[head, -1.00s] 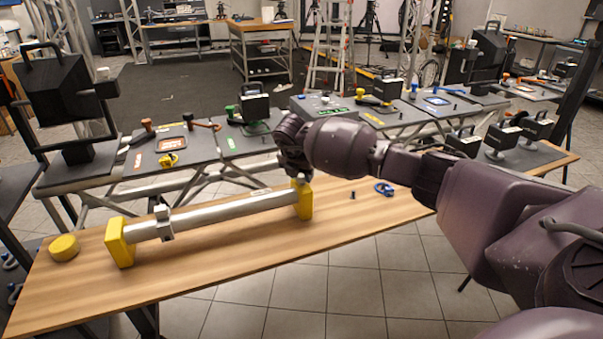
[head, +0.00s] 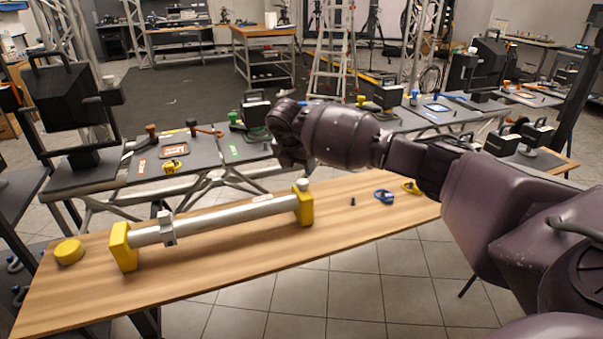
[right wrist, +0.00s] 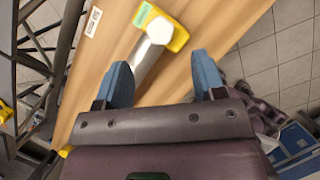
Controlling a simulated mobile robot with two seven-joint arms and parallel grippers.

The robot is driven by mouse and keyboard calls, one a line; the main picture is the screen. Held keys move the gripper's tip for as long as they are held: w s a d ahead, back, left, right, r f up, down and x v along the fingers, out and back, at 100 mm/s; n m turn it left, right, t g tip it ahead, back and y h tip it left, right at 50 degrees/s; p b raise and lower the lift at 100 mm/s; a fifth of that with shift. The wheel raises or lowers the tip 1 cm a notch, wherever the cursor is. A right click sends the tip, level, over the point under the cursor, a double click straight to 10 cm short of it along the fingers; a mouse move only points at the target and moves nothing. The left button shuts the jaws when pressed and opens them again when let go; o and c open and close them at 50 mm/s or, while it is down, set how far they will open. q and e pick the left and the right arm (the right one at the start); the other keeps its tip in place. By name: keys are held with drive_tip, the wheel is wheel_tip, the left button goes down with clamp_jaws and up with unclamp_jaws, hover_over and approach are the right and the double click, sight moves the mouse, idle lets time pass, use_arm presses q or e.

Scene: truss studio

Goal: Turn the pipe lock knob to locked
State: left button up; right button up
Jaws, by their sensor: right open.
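A silver pipe (head: 230,216) lies between two yellow end blocks on a wooden table. A small pale knob (head: 302,184) sits on top of the right-hand yellow block (head: 304,207). My right gripper (head: 294,162) is above and slightly left of that block, apart from it. In the right wrist view, my right gripper (right wrist: 165,78) is open, its two blue fingers apart with the pipe (right wrist: 148,60) in view between them. The knob (right wrist: 160,30) and a green label (right wrist: 143,14) show beyond the fingertips. The knob's setting is too small to read. My left gripper is not in view.
On the table (head: 215,258) lie a yellow disc (head: 69,251) at the left, and a blue shackle (head: 384,197) and a yellow shackle (head: 412,187) at the right. A grey clamp (head: 166,228) rings the pipe. The front of the table is clear. Grey display tables stand behind.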

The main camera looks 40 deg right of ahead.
drive_tip(key=v, duration=0.3)
drive_tip(key=shift+r, duration=0.15)
idle(0.5)
